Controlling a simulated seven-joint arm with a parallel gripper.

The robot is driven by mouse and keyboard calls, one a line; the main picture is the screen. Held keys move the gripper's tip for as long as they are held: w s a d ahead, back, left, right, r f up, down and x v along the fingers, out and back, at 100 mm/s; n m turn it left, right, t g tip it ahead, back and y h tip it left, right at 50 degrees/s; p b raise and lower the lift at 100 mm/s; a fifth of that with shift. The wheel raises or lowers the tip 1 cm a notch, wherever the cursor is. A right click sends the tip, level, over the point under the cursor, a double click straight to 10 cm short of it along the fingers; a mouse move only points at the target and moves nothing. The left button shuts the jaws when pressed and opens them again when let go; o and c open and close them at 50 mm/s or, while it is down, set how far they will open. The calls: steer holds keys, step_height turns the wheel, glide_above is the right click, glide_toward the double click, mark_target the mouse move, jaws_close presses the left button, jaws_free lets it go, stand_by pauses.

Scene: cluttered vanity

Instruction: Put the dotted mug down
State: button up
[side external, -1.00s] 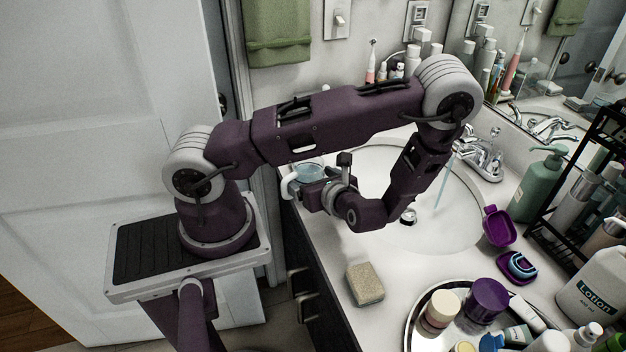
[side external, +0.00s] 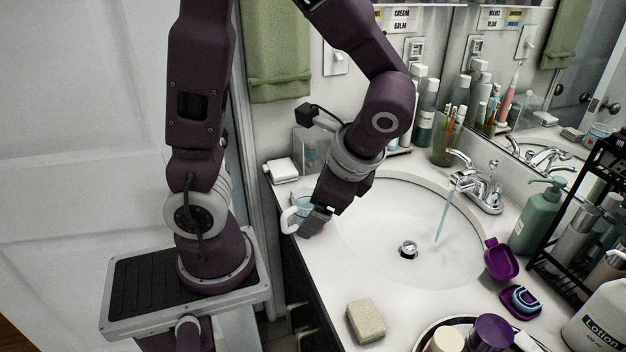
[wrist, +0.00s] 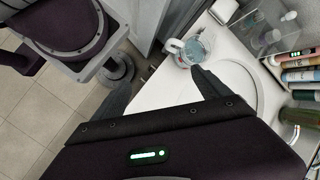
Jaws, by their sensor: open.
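The mug (side external: 302,204) is pale blue with a white handle (side external: 288,220). It stands at the left end of the counter, near the front edge, partly hidden behind my gripper in the side view. In the wrist view the mug (wrist: 190,50) looks upright on the white counter, its handle towards the left; dots are too small to make out surely. My gripper (side external: 316,222) points down beside the mug. In the wrist view my gripper (wrist: 163,85) has its two fingers wide apart with nothing between them, and the mug lies beyond the right fingertip.
The sink (side external: 405,240) is right of my gripper, with water running from the faucet (side external: 478,185). A clear box (side external: 310,148) and a white soap dish (side external: 282,170) stand behind the mug. A sponge (side external: 366,321) lies in front, with free counter between.

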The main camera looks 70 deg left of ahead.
steer(key=s+d+r+n+t+h, duration=0.3)
steer(key=d+r+n+t+h, duration=0.2)
steer(key=r+n+t, duration=0.2)
step_height(320, 180, up, 3)
steer(key=shift+s+d+f+h, duration=0.1)
steer(key=shift+s+d+h, duration=0.1)
steer(key=shift+h, duration=0.2)
steer(key=shift+c, duration=0.5)
